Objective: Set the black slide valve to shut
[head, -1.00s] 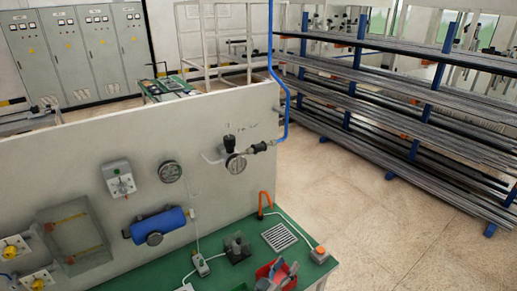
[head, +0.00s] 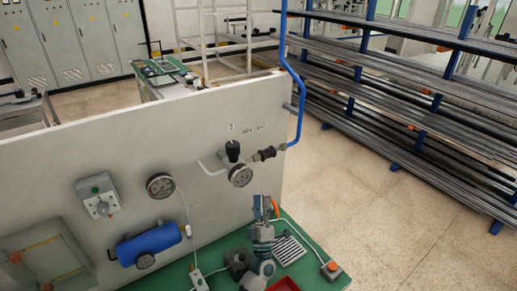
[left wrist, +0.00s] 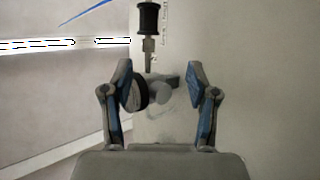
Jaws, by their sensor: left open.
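The black slide valve (head: 268,153) sits on the metal line between the gauge fitting and the blue hose (head: 298,95), near the panel's right end. My left gripper (head: 262,203) is open and empty below it, fingers upward, apart from the valve in the head view. In the left wrist view the open fingers (left wrist: 160,85) stand either side of a round gauge-like part (left wrist: 139,92). A black cylinder on a metal stem (left wrist: 148,48) shows above; I cannot tell whether it is the slide valve or the knob. My right gripper is out of view.
The grey panel (head: 110,150) also carries a dial gauge (head: 240,173) with a black knob (head: 233,150), a blue cylinder (head: 150,243) and a switch box (head: 98,196). A green bench (head: 310,262) with several small items lies below. Floor is open at right, before the pipe racks.

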